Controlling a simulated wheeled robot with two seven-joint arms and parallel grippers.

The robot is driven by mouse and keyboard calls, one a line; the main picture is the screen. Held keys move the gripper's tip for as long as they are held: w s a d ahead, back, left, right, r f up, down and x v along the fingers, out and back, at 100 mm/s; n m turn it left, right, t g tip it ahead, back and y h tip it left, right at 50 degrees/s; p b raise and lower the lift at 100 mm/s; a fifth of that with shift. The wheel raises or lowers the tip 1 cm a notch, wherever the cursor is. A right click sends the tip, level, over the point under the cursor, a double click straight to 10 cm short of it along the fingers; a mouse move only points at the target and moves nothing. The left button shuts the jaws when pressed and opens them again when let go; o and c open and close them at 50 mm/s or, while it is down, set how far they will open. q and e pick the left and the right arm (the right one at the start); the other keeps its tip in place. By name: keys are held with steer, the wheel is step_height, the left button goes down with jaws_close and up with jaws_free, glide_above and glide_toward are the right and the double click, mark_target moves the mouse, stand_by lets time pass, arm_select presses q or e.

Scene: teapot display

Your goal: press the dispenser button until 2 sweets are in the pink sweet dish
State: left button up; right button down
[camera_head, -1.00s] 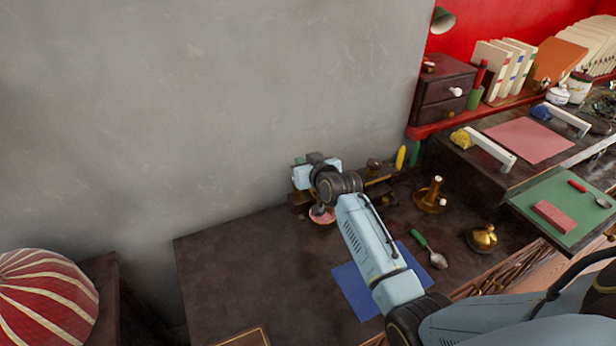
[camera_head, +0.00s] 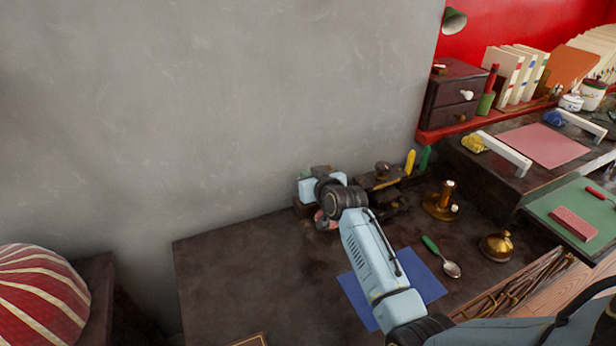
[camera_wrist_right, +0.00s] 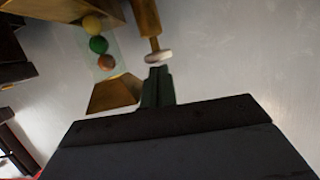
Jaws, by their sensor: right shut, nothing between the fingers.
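The pink sweet dish (camera_head: 321,221) stands by the wall in the head view, mostly hidden behind my right wrist; I cannot tell what is in it. In the right wrist view the dispenser shows a clear tube with a yellow sweet (camera_wrist_right: 92,24), a green sweet (camera_wrist_right: 98,44) and an orange sweet (camera_wrist_right: 106,62), above a wooden chute (camera_wrist_right: 113,93). The dispenser button (camera_wrist_right: 158,57) is a white disc on a wooden stem. My right gripper (camera_wrist_right: 158,73) is shut and empty, its tips right at the button; contact cannot be told. My left gripper is out of view.
A blue mat (camera_head: 418,272) lies under my right forearm, with a green-handled spoon (camera_head: 442,258) beside it. A brass candlestick (camera_head: 441,202) and a brass bell (camera_head: 497,246) stand to the right.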

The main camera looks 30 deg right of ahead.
steer(key=shift+f, duration=0.95)
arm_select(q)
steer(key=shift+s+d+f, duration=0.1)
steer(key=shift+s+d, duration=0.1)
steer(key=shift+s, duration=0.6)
arm_select(e)
steer(key=shift+f, duration=0.1)
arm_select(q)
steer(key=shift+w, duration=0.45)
arm_select(e)
steer(key=shift+s, duration=0.1)
